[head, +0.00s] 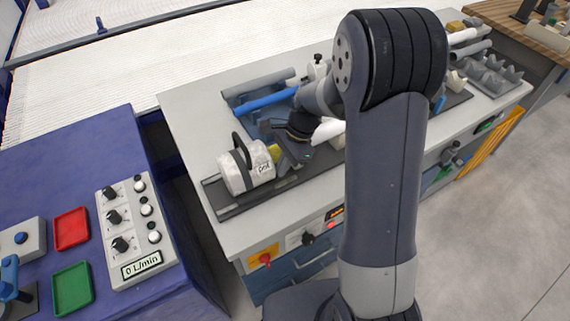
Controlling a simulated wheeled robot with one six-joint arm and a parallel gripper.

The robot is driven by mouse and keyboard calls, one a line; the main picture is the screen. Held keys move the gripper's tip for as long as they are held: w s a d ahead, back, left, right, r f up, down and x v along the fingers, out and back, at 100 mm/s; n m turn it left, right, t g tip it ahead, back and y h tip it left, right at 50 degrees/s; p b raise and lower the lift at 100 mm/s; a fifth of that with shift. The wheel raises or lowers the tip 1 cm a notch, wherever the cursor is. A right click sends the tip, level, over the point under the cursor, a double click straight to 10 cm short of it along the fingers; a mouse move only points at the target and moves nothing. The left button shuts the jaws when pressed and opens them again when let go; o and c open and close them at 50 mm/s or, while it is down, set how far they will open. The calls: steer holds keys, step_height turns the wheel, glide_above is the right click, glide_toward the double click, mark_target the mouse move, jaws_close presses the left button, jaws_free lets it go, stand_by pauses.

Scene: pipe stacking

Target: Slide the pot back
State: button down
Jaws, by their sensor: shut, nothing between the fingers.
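The pot (235,172) is a white cylinder with a dark handle and the label "pot". It lies on its side on a dark rail (228,210) near the left end of the grey bench. My gripper (284,162) is just right of the pot, low over the rail, beside a small yellow part at the pot's right side. The fingertips are small and partly hidden by my wrist. I cannot tell whether they touch the pot.
A blue pipe (268,101) and a grey pipe (259,83) lie in a holder behind the rail. Grey pipe supports (490,75) stand at the far right. A blue table (92,135) with a control box (135,230) is at left. My arm hides the bench's middle.

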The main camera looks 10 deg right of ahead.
mark_target(272, 166)
steer(key=a, duration=0.1)
steer(key=s+a, duration=0.1)
steer(key=a, duration=0.2)
steer(key=shift+s, duration=0.35)
steer(key=v, duration=1.1)
steer(key=shift+d+f, duration=0.1)
steer(key=shift+d, duration=0.05)
steer(key=x, duration=1)
